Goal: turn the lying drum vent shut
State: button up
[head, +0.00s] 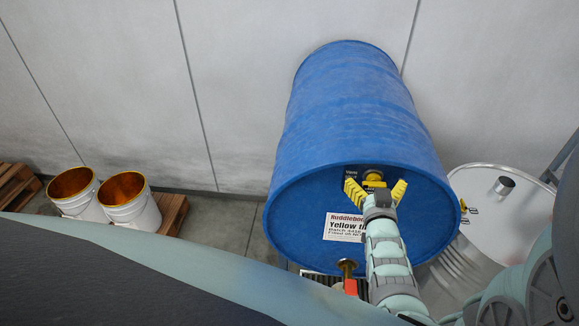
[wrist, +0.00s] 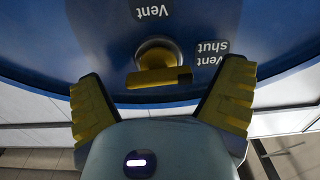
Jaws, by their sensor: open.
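The blue drum (head: 350,110) lies on its side with its end face toward me. The vent (head: 373,176), a brass fitting with a yellow handle, sits high on that face. In the wrist view the yellow handle (wrist: 158,77) lies crosswise in front of the round brass fitting. A "Vent" label (wrist: 150,8) is above it and a "Vent shut" label (wrist: 207,55) is to its right. My gripper (head: 376,188) is open, its yellow fingers on either side of the handle. In the wrist view gaps show between the handle and both fingers (wrist: 165,72).
A brass tap with a red part (head: 348,275) sits low on the drum face, left of my arm. A pale drum (head: 495,205) stands at the right. Two open pails (head: 130,205) stand by wooden pallets at the left. A grey wall (head: 240,80) is behind.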

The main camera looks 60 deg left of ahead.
jog(key=shift+c, duration=0.4)
jog(key=c, duration=1.1)
jog(key=shift+m+b, duration=0.3)
jog(key=o, duration=1.2)
jog(key=v, duration=1.2)
jog(key=shift+s, duration=0.1)
